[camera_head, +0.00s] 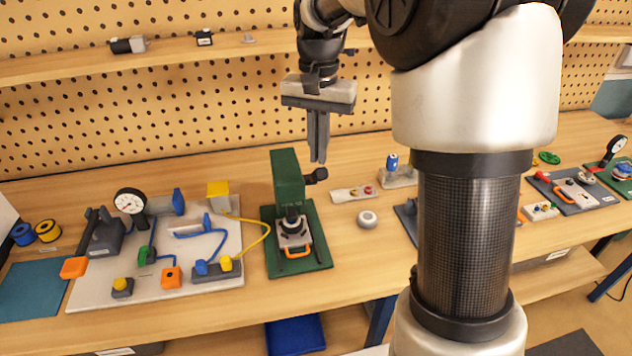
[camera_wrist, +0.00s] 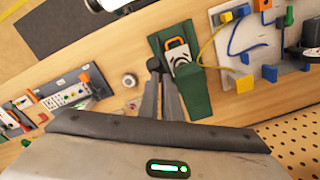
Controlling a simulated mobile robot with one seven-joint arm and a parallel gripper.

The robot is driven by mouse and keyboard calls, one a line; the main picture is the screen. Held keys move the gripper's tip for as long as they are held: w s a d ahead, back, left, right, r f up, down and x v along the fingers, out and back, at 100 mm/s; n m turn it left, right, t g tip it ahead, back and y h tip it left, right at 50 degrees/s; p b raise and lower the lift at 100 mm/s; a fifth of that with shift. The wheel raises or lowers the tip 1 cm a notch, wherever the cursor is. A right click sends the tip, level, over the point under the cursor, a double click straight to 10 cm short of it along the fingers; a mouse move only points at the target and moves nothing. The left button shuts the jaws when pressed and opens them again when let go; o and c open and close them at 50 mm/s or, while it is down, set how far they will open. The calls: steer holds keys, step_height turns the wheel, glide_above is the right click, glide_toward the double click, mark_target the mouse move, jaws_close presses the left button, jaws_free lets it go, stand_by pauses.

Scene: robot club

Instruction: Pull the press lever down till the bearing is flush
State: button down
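The green press (camera_head: 288,180) stands upright on a green base plate (camera_head: 318,258) on the bench. Its lever ends in a black knob (camera_head: 317,175) that sticks out on the right of the column. A grey plate with an orange handle (camera_head: 298,252) sits under the ram; the bearing cannot be clearly made out. My gripper (camera_head: 318,160) points down just above the lever knob, its fingers together with nothing seen between them. In the wrist view, the knob (camera_wrist: 153,64) shows just beyond my fingertips (camera_wrist: 163,80), beside the green press (camera_wrist: 192,98).
Left of the press is a pale board (camera_head: 185,243) with a gauge, hoses and coloured blocks. A yellow hose (camera_head: 262,238) loops close to the press base. A small round grey piece (camera_head: 367,219) and a small tray (camera_head: 355,193) lie to the right. A pegboard stands behind.

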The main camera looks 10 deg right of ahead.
mark_target(314, 177)
steer(key=shift+w+d+f, duration=0.1)
steer(key=shift+w+f, duration=0.05)
steer(key=shift+f, duration=0.3)
steer(key=shift+w+d+f, duration=0.1)
steer(key=shift+w+f, duration=0.15)
steer(key=shift+w, duration=0.25)
steer(key=shift+s+r, duration=0.15)
steer(key=shift+s, duration=0.1)
steer(key=shift+s+f, duration=0.1)
steer(key=shift+f, duration=0.2)
steer(key=shift+s+f+b, duration=0.8)
steer(key=shift+b, duration=0.3)
steer(key=shift+f, duration=0.1)
